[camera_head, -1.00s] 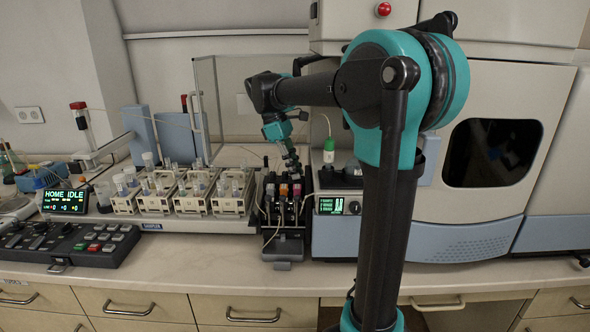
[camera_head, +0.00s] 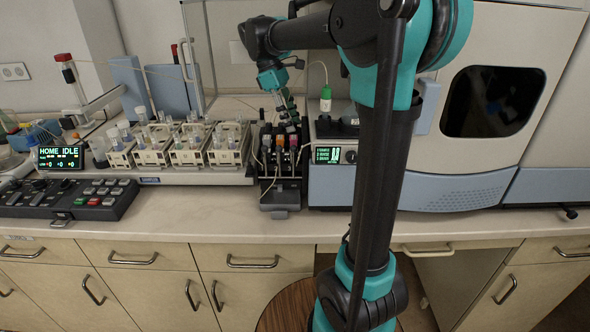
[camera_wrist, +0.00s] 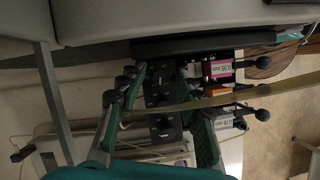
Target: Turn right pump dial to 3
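The pump (camera_head: 281,165) is a dark block with coloured cassettes, left of the spectrometer. Its cassettes also show in the wrist view, with a pink label (camera_wrist: 217,69) and an orange one (camera_wrist: 219,90). A black panel with dark round knobs (camera_wrist: 162,125) lies between my fingers in that view. A green display (camera_head: 327,155) with a small knob (camera_head: 351,156) is on the instrument just right of the pump. I cannot tell which knob is the right pump dial, nor read its setting. My gripper (camera_head: 286,112) is just above the pump, its green fingers (camera_wrist: 155,100) apart and apparently empty.
A rack of sample vials (camera_head: 180,150) stands left of the pump. A black control panel (camera_head: 70,198) lies at the far left. The spectrometer (camera_head: 455,180) fills the right. The counter's front strip (camera_head: 200,215) is clear. A thin tube (camera_wrist: 190,104) crosses the wrist view.

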